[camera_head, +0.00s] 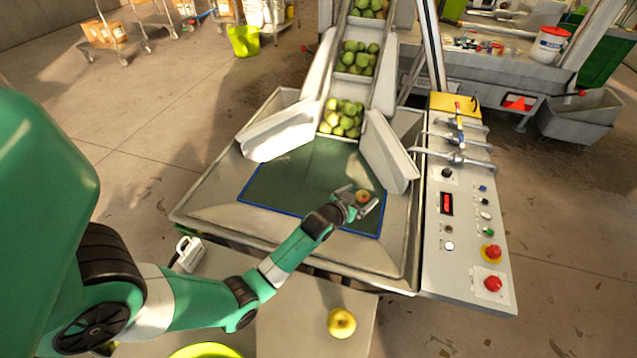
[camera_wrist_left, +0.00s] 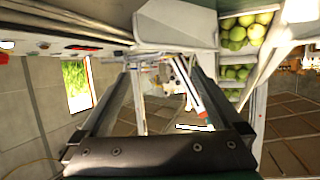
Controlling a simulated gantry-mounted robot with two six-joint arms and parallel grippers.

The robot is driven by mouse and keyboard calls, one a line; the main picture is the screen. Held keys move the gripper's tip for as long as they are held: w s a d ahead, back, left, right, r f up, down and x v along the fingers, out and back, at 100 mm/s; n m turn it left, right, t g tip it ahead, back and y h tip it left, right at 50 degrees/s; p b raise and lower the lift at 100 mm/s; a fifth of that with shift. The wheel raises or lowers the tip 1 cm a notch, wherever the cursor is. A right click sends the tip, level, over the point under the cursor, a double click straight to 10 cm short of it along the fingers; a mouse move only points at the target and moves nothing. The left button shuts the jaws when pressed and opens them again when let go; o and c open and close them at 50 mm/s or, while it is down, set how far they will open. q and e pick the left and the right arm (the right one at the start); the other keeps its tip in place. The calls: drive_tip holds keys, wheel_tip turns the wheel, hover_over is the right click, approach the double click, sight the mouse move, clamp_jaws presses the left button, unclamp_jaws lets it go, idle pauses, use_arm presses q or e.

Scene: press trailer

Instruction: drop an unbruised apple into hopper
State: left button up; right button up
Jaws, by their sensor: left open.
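The hopper (camera_head: 215,200) is a wide metal tray with a dark green, blue-edged floor panel, at the foot of a conveyor holding green apples (camera_head: 342,118). My left gripper (camera_head: 360,200) is over the right part of that panel, with its fingers apart. A reddish-yellow apple (camera_head: 362,196) shows between the fingertips in the head view; I cannot tell its height above the panel. In the left wrist view the fingers (camera_wrist_left: 165,95) stand wide apart with no apple visible between them.
A control panel (camera_head: 465,220) with levers and red buttons borders the hopper on the right. White guide plates (camera_head: 280,132) flank the conveyor's foot. A lime-green container (camera_head: 205,351) is at the bottom edge. A white jug-like object (camera_head: 190,253) is beside the hopper's left front.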

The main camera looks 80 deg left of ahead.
use_arm(q)
drive_tip(key=p+v, duration=0.1)
drive_tip(key=v, duration=0.2)
drive_tip(key=shift+s+d, duration=0.1)
use_arm(e)
wheel_tip(320, 180, up, 3)
drive_tip(key=shift+f, duration=0.1)
